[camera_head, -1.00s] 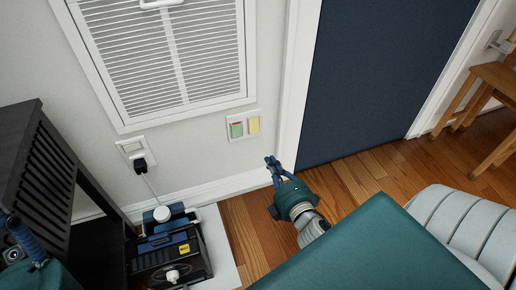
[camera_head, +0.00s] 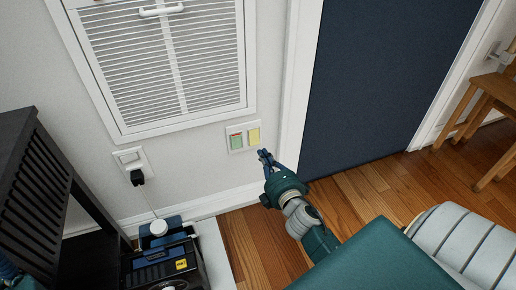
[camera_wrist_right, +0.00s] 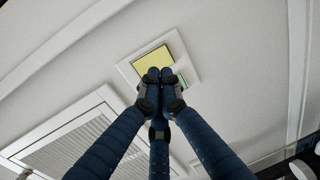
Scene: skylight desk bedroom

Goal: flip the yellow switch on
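The yellow switch (camera_head: 254,136) sits on a white wall plate (camera_head: 243,148), to the right of a green switch (camera_head: 236,141). In the right wrist view the yellow switch (camera_wrist_right: 152,64) is upper left of my fingertips, and part of the green switch (camera_wrist_right: 183,80) shows beside them. My right gripper (camera_head: 264,154) is just below and right of the yellow switch; its blue fingers (camera_wrist_right: 160,76) are close together with nothing seen between them. I cannot tell whether they touch the plate. My left gripper is not clearly in view; only a bit of blue-green shows at the lower left edge.
A louvred vent (camera_head: 165,60) is above the switches. A socket with a black plug (camera_head: 137,177) is to the left. A dark slatted rack (camera_head: 40,185) and a blue-black machine (camera_head: 165,265) stand at lower left. A dark blue door (camera_head: 385,75) is at right.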

